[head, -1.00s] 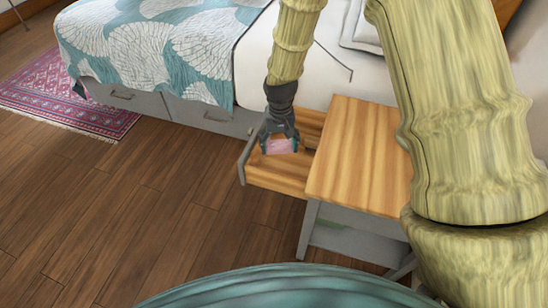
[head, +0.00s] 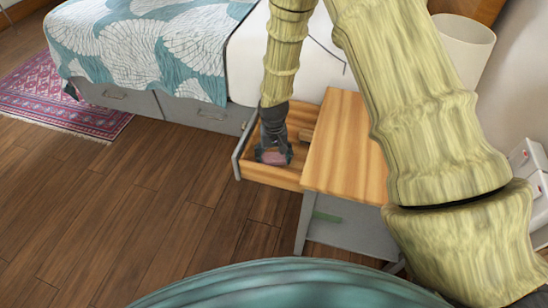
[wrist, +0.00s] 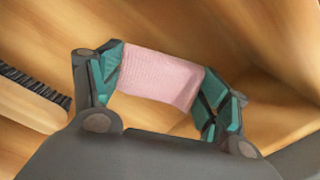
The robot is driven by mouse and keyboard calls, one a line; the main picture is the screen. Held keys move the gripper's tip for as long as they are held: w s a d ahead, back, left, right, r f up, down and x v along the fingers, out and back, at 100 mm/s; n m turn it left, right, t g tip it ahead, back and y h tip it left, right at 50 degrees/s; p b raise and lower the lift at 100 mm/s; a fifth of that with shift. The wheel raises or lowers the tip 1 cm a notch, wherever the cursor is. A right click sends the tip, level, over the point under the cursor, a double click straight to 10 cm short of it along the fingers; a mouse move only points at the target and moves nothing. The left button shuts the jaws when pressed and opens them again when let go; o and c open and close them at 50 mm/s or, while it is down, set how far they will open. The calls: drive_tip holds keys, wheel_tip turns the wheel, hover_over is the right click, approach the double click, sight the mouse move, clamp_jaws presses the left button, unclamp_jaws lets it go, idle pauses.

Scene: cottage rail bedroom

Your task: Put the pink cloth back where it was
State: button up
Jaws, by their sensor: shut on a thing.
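The pink cloth (head: 272,157) is between the fingers of my gripper (head: 273,154), inside the open drawer (head: 268,176) of the bedside table (head: 347,150). In the wrist view the cloth (wrist: 160,77) is a folded pink block, and my gripper (wrist: 160,85) is shut on it with a teal pad at each end. The drawer's wooden inside (wrist: 255,35) surrounds the cloth. I cannot tell whether the cloth touches the drawer floor.
A dark toothed object, perhaps a brush or comb (wrist: 35,88), lies at the left in the wrist view. The bed (head: 150,50) stands behind the drawer. The wooden floor (head: 130,200) at left is clear.

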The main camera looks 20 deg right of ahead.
sight(274, 156)
drive_tip(key=shift+f, duration=0.1)
drive_tip(key=o, duration=1.1)
drive_tip(key=shift+c, duration=0.2)
wheel_tip(274, 156, up, 12)
drive_tip(key=p, duration=0.2)
